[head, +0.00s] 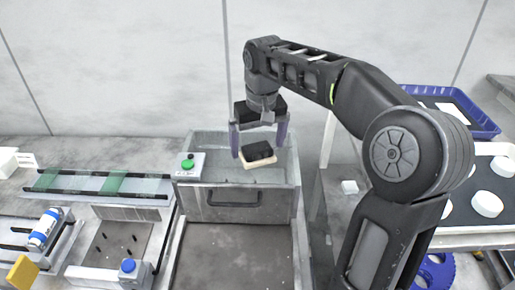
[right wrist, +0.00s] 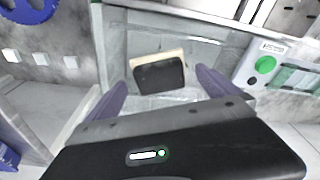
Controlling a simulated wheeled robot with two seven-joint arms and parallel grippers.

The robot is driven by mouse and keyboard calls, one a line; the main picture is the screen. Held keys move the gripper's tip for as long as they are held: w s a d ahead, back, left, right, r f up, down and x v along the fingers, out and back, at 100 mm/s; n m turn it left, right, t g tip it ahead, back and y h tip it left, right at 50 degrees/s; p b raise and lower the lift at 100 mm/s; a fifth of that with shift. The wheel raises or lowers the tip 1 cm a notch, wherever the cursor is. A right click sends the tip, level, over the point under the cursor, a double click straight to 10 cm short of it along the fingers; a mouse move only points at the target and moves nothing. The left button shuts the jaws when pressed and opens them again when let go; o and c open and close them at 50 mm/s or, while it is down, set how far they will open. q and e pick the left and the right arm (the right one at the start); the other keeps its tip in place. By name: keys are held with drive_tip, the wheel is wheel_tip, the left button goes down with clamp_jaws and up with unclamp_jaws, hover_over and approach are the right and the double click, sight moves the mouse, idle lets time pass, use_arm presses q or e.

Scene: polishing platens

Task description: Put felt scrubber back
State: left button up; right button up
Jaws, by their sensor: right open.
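The felt scrubber (head: 258,160) is a small block with a black top and a cream felt layer. In the head view it shows between the spread fingers of my right gripper (head: 258,151), over the grey metal bin (head: 235,197). In the right wrist view the scrubber (right wrist: 158,76) lies beyond the open purple fingers, with clear gaps on both sides, against the bin's grey inside. I cannot tell whether it touches the bin floor. My left gripper is not in view.
A control box with a green button (head: 187,164) sits at the bin's left edge. A rail with green strips (head: 110,182) and a blue-and-white bottle (head: 45,228) are at left. A blue tray (head: 470,115) and white round pieces (head: 487,204) are at right.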

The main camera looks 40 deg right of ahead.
sight(259, 150)
drive_tip(key=r, duration=0.5)
drive_tip(key=shift+s+a+r+p, duration=0.1)
drive_tip(key=shift+s+r+p, duration=0.15)
drive_tip(key=shift+s+p, duration=0.15)
drive_tip(key=shift+f, duration=0.1)
idle(0.4)
